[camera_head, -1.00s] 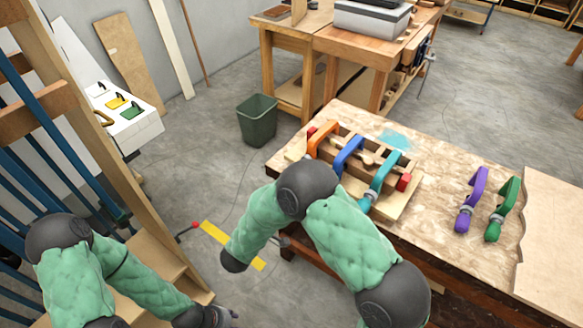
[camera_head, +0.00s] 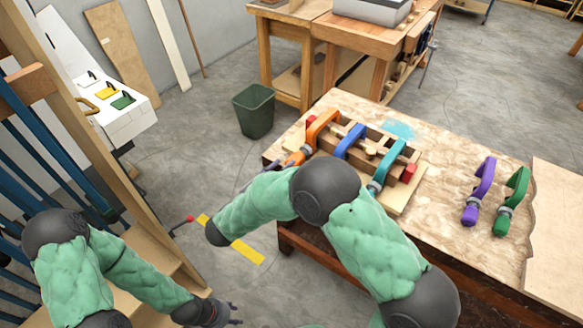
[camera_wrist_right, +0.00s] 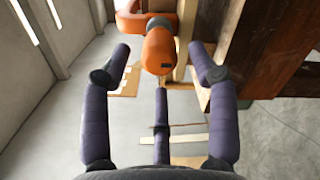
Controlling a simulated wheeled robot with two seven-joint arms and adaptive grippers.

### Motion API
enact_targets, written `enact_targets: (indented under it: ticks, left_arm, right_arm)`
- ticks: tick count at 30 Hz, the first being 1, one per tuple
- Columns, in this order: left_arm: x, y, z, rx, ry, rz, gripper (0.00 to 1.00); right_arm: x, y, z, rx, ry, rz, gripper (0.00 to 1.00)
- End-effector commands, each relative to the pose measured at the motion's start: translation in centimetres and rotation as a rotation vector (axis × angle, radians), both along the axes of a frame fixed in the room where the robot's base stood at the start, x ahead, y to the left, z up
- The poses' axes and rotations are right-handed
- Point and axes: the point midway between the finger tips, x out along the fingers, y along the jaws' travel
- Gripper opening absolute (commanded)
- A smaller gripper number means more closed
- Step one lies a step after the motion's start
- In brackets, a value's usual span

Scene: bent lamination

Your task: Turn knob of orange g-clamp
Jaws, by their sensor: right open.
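The orange g-clamp (camera_head: 318,133) is the leftmost clamp on the wooden workpiece at the table's left end. Its orange knob (camera_head: 297,158) points toward the front left. In the right wrist view the knob (camera_wrist_right: 159,51) is ahead, near the level of the fingertips. My right gripper (camera_wrist_right: 160,62) is open, with two dark fingers on either side of the knob and a third below; no contact is visible. In the head view my right forearm mostly hides this gripper. My left gripper (camera_head: 233,313) is low at the bottom, far from the clamp; its finger opening is unclear.
A blue clamp (camera_head: 348,141) and a teal clamp (camera_head: 387,165) stand to the right on the same workpiece (camera_head: 405,197). A purple clamp (camera_head: 479,190) and a green clamp (camera_head: 511,201) lie farther right on the table (camera_head: 440,174). A green bin (camera_head: 254,111) stands on the floor.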

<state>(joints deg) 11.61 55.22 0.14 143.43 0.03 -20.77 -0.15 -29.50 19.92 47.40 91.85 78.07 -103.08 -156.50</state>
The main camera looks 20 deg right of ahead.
Motion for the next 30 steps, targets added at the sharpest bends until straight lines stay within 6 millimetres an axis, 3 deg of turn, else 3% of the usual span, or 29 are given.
enact_targets:
  ticks: [7, 19, 20, 25, 30]
  left_arm:
    - [0.0, 0.0, -1.5, 0.0, 0.0, 0.0, 0.4]
    - [0.0, 0.0, -1.6, 0.0, 0.0, 0.0, 0.4]
    - [0.0, 0.0, -1.6, 0.0, 0.0, 0.0, 0.4]
    - [0.0, 0.0, -1.6, 0.0, 0.0, 0.0, 0.4]
    - [0.0, 0.0, -1.6, 0.0, 0.0, 0.0, 0.4]
  right_arm:
    - [1.7, -2.5, -0.2, 0.0, 0.001, -0.001, 0.6]
    - [2.1, -3.0, 0.0, -0.001, 0.001, 0.001, 0.6]
    - [2.1, -3.0, 0.0, -0.001, 0.001, 0.001, 0.54]
    - [2.1, -3.0, 0.0, -0.001, 0.001, 0.001, 0.06]
    - [2.1, -3.0, 0.0, 0.0, 0.0, 0.002, 0.03]
